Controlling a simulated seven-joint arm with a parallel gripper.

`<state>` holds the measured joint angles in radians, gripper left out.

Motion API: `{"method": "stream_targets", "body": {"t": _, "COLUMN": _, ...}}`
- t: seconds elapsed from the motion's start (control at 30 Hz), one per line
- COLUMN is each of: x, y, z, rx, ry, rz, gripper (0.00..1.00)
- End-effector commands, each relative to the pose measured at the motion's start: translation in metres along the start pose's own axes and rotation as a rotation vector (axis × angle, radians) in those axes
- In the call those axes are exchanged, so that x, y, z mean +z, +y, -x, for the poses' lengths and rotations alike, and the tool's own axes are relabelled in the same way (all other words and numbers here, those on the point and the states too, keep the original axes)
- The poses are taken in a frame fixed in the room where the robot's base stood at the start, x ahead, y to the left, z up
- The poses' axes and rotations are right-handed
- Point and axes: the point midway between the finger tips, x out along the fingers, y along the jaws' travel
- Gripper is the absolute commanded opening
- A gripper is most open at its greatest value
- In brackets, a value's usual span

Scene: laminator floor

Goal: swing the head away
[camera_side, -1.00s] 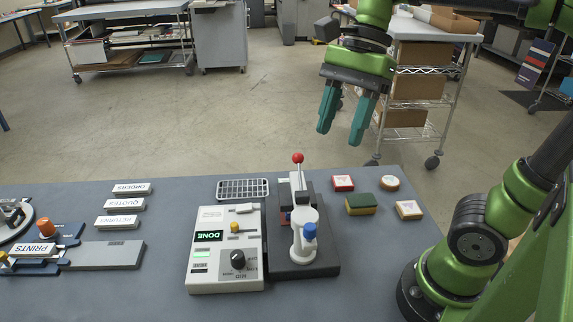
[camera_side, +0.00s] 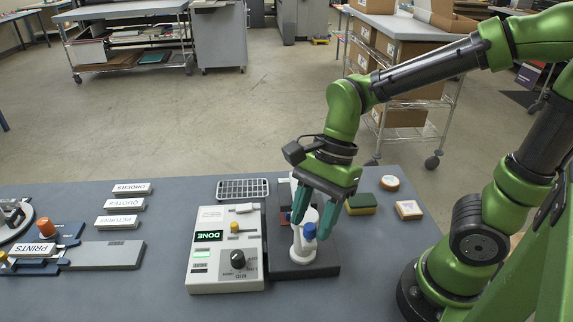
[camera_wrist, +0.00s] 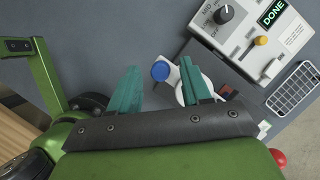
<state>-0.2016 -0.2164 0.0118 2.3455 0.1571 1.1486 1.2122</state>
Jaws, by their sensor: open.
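The white head with a blue cap (camera_side: 309,231) stands on the dark base (camera_side: 318,269) of the press in the side view. My gripper (camera_side: 313,222) is open above it, fingers pointing down. In the wrist view, the blue cap (camera_wrist: 160,71) shows between my two teal fingertips, and the white head (camera_wrist: 192,88) lies partly behind the right finger. I cannot tell whether a finger touches it. The red ball (camera_wrist: 278,157) of the press lever shows at the lower right of the wrist view; my gripper hides it in the side view.
A control box (camera_side: 225,265) reading DONE stands left of the press. A grid tray (camera_side: 243,188) lies behind it. A green-topped sponge (camera_side: 361,204) and stamp-like blocks (camera_side: 408,210) lie to the right. Label blocks (camera_side: 117,221) lie on the left.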

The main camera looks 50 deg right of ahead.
Motion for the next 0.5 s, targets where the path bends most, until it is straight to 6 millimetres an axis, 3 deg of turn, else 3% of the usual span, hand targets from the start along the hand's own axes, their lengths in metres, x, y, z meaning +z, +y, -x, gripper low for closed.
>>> {"method": "stream_targets", "body": {"t": 0.33, "x": 0.0002, "y": 0.0000, "z": -0.0045, "rx": -0.001, "ry": 0.000, "rz": 0.000, "gripper": 0.48}}
{"method": "stream_targets", "body": {"t": 0.5, "x": 0.0002, "y": 0.0000, "z": -0.0043, "rx": -0.001, "ry": 0.000, "rz": 0.000, "gripper": 0.23}}
